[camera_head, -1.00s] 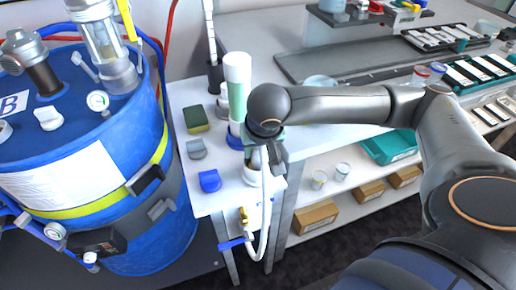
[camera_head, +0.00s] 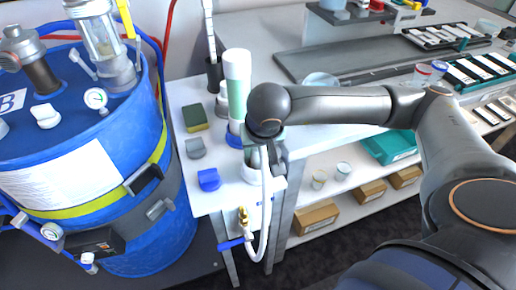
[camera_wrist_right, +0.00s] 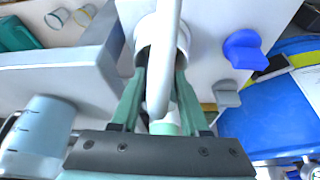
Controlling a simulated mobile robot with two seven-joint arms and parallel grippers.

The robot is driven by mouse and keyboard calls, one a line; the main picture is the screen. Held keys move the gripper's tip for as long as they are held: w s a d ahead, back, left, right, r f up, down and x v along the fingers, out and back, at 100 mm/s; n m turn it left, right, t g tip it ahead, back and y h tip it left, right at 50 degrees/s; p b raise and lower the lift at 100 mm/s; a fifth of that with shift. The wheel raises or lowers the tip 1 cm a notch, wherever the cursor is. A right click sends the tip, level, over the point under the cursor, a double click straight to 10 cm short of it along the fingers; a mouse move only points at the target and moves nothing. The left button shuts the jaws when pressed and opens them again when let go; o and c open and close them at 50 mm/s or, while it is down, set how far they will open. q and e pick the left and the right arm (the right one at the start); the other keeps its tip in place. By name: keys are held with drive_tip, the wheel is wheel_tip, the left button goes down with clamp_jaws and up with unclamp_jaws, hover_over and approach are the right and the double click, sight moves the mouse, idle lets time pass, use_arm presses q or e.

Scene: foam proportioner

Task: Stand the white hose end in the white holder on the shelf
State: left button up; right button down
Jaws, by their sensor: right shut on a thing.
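The white hose (camera_head: 265,215) rises from a brass valve below the small white shelf (camera_head: 205,115) and bends over into my right gripper (camera_head: 264,160). The right gripper is shut on the hose end, at the shelf's front right corner. The white holder (camera_head: 250,174), a short round cup, is directly below the gripper. In the right wrist view the hose (camera_wrist_right: 160,70) runs between the green fingers, in front of the holder (camera_wrist_right: 183,40), whose opening is partly covered. The tip is hidden, so I cannot tell whether it is inside the cup. My left gripper is not in view.
A tall white-and-green cylinder (camera_head: 237,85) stands close behind the gripper. A large blue drum (camera_head: 75,150) stands at left; a grey workbench (camera_head: 262,45) is behind.

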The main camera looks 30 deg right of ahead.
drive_tip(key=shift+f, duration=0.1)
drive_tip(key=c, duration=0.7)
unclamp_jaws()
drive_tip(key=p+v, duration=0.6)
drive_tip(key=v, duration=0.5)
idle(0.4)
